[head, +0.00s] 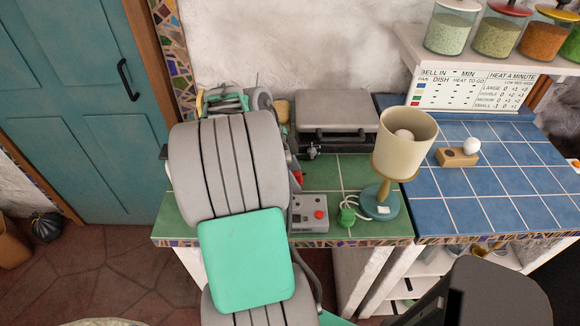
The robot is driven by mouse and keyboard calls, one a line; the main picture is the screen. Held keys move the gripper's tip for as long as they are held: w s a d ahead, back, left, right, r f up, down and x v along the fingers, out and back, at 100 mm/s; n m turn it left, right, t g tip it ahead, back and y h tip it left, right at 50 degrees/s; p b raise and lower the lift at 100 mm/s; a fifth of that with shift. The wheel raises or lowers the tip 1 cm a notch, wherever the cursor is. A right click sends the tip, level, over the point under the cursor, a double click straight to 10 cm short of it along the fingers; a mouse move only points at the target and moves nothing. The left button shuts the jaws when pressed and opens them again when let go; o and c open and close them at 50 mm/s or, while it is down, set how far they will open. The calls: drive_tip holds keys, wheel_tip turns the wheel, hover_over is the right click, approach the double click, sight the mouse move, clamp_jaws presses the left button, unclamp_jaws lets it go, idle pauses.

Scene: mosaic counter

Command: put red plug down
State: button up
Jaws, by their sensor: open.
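A small red piece (298,177), which may be the red plug, shows at the right edge of my arm, above the green-tiled counter. Most of it is hidden, and I cannot tell whether it rests on the counter. My arm's large grey links cover the left part of the counter. My gripper's fingers are hidden behind them, so I cannot see how they stand to the red piece.
A grey box with a red button (309,213) sits at the counter's front edge. Right of it are a green plug (347,217) with a pale cord and a lamp (405,145). A grey lidded appliance (336,112) stands behind. Blue tiles (480,190) at right are mostly clear.

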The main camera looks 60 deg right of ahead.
drive_tip(key=p+v, duration=0.1)
drive_tip(key=v, duration=1.1)
